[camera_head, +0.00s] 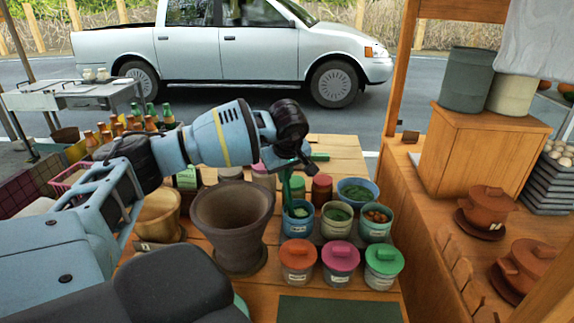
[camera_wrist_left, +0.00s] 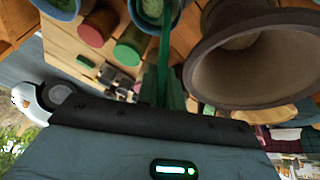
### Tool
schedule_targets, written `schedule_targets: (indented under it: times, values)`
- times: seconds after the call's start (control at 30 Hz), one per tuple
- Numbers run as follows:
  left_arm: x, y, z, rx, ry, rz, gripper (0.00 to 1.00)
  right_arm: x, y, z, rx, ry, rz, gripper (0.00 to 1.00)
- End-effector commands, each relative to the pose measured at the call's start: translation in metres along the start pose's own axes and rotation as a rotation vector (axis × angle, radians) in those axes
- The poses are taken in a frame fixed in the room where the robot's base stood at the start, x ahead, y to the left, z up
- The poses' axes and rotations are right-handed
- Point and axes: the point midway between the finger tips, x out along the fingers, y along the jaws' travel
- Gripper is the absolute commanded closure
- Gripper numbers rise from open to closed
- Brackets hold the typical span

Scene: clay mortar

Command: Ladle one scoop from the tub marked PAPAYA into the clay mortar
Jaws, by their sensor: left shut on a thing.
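The brown clay mortar (camera_head: 233,219) stands upright on the wooden table and looks empty inside; it also shows in the left wrist view (camera_wrist_left: 250,70). My left gripper (camera_head: 291,160) is shut on a green ladle (camera_head: 286,188), above and behind the open tubs. The ladle's handle points steeply down to a blue tub (camera_head: 298,227) with green contents, just right of the mortar. Its bowl is not clearly visible. Two more open tubs, one cream (camera_head: 337,225) and one blue-green (camera_head: 375,228), stand to the right. Tub labels are too small to read. My right gripper is out of view.
Tubs with orange (camera_head: 298,256), pink (camera_head: 340,260) and green (camera_head: 383,262) lids stand in front of the open ones. A blue bowl (camera_head: 357,183) sits behind. A green mat (camera_head: 335,309) lies at the front.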

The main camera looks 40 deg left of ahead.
Motion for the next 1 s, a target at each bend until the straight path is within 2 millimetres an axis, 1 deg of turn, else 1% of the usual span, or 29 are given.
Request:
schedule_targets:
  times: [0.03, 0.1, 0.3, 1.0]
  values:
    - [0.006, -0.001, 0.003, 0.001, -0.001, -0.003, 1.00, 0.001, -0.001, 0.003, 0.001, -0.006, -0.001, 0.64]
    - [0.011, -0.002, 0.004, 0.001, -0.001, -0.003, 1.00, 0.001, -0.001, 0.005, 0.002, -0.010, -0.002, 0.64]
    - [0.019, -0.003, 0.008, 0.000, 0.000, -0.001, 1.00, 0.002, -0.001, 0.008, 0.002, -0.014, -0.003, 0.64]
    - [0.020, -0.003, 0.008, -0.001, 0.000, 0.000, 1.00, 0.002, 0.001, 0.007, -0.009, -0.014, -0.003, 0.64]
